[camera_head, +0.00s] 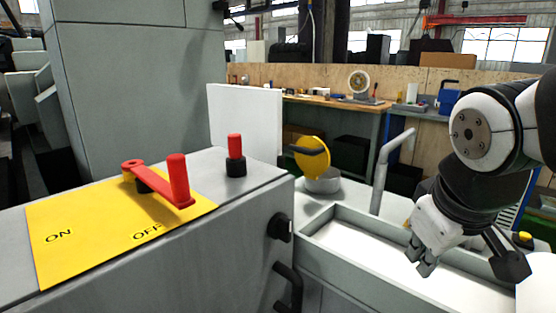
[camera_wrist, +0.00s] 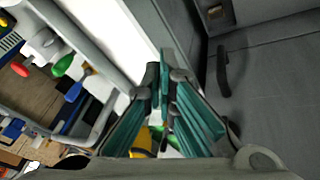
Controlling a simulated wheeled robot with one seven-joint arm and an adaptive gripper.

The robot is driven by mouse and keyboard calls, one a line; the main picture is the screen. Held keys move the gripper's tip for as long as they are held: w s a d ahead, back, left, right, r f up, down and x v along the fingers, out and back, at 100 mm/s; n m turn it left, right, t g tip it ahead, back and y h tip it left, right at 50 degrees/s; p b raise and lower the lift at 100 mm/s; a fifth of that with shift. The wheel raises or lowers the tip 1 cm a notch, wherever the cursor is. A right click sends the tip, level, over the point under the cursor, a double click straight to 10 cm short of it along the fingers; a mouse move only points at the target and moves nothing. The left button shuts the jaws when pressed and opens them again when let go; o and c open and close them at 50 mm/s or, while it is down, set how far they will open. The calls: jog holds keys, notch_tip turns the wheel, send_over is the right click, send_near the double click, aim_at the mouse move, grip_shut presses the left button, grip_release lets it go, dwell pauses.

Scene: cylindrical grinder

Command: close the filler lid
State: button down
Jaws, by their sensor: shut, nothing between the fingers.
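The yellow round filler lid (camera_head: 313,160) with a dark handle stands raised, tilted open, above the grey round filler neck (camera_head: 323,183) in the head view. My gripper (camera_head: 424,268) points down over the trough, to the right of the lid and well apart from it. Its fingers are together and empty; they also show in the wrist view (camera_wrist: 165,75). A bit of yellow (camera_wrist: 143,143) shows behind the fingers there, but I cannot tell whether it is the lid.
A grey pipe (camera_head: 381,175) rises between the lid and my arm. A rimmed trough (camera_head: 345,246) lies in front. At left stands a grey cabinet with a yellow ON/OFF plate (camera_head: 75,240), a red lever (camera_head: 178,180) and a red knob (camera_head: 235,147). A workbench (camera_head: 335,102) is behind.

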jog(key=w+r+n+t+y+b, duration=0.15)
jog(key=w+n+t, duration=0.7)
jog(key=w, duration=2.35)
jog(key=w+a+f+n+t+y+b, duration=0.1)
jog(key=w+a+f+n+y, duration=0.35)
jog(key=w+n, duration=0.3)
jog(key=w+a+f+n+t+y+b, duration=0.1)
jog(key=w+a+f+n+t+y, duration=0.15)
jog(key=w+f+n+y, duration=0.4)
jog(key=w+a+r+n+h+b, duration=0.1)
jog(key=w+a+r, duration=0.1)
jog(key=w, duration=1)
jog(key=shift+w+a+r+g, duration=0.25)
jog(key=shift+a+r+g, duration=0.05)
jog(key=shift+a, duration=0.25)
